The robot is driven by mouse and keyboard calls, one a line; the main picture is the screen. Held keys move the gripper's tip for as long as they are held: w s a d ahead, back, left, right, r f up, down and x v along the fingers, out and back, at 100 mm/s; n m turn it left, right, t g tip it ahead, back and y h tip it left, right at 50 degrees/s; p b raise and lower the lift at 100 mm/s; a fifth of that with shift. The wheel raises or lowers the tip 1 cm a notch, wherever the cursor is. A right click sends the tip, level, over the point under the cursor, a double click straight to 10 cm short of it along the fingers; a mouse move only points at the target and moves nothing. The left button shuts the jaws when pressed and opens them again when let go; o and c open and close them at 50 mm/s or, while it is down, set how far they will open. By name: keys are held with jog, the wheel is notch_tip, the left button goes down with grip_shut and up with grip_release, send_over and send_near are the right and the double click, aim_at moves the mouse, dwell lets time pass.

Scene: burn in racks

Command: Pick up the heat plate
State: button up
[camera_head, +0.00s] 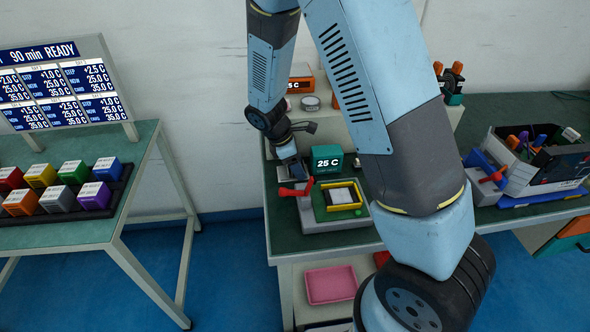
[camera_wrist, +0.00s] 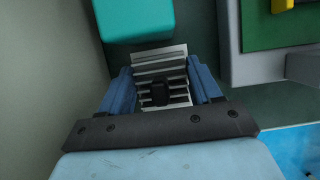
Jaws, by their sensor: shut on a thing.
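In the wrist view, the heat plate (camera_wrist: 160,66) is a silver, finned metal block with a dark part at its middle. My gripper (camera_wrist: 160,84) has a blue finger on each side of it and is shut on it. In the head view, my gripper (camera_head: 296,172) is low over the green bench, left of the teal 25 C block. The heat plate cannot be made out clearly there. Whether it touches the bench cannot be told.
The teal 25 C block (camera_head: 327,158) stands close beside my gripper. A grey fixture (camera_head: 322,226) with red handle, green board and yellow frame is just in front. Boxes and tools (camera_head: 540,160) crowd the right. A left table (camera_head: 90,232) holds coloured blocks below a display.

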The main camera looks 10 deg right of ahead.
notch_tip(320, 180, up, 10)
jog(key=shift+f, duration=0.2)
jog(key=shift+r, duration=0.2)
dwell(0.4)
jog(key=shift+s+r, duration=0.1)
dwell(0.4)
